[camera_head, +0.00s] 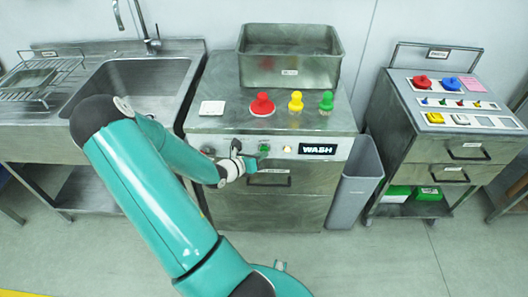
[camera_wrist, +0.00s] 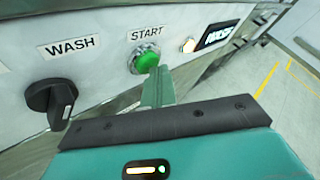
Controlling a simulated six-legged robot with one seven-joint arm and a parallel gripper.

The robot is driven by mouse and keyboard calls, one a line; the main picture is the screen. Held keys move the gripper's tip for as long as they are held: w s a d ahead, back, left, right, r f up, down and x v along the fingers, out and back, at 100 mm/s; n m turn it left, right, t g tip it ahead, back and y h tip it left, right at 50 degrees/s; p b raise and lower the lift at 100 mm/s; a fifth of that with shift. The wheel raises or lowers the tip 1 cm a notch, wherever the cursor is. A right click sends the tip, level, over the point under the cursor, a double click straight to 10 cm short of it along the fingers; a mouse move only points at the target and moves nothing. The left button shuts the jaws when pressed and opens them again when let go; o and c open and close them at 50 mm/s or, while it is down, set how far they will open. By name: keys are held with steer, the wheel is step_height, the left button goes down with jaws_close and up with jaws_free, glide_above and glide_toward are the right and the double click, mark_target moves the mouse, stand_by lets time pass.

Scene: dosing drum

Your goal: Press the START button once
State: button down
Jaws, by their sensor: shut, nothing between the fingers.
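The green START button (camera_wrist: 147,62) sits in a metal ring under a START label in the wrist view. In the head view the button (camera_head: 264,147) is on the front panel of the middle cabinet. My gripper (camera_wrist: 157,72) is shut and empty, its fingertips right at the lower edge of the button. I cannot tell whether they touch it. In the head view my gripper (camera_head: 253,161) is just below and left of the button. A black knob (camera_wrist: 50,99) under a WASH label is to the left. A lit lamp (camera_wrist: 189,45) and a display (camera_head: 317,149) reading WASH are to the right.
On the cabinet top stand a metal bin (camera_head: 289,67) and red (camera_head: 262,105), yellow (camera_head: 296,101) and green (camera_head: 327,102) knobbed items. A sink (camera_head: 140,85) is left. A grey waste bin (camera_head: 356,185) and a cart (camera_head: 440,145) are right. The floor ahead is clear.

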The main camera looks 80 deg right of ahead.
steer(key=shift+s+a, duration=0.2)
steer(key=shift+a, duration=0.7)
steer(key=a, duration=0.2)
steer(key=s+a, duration=0.1)
steer(key=a, duration=0.2)
stand_by(0.9)
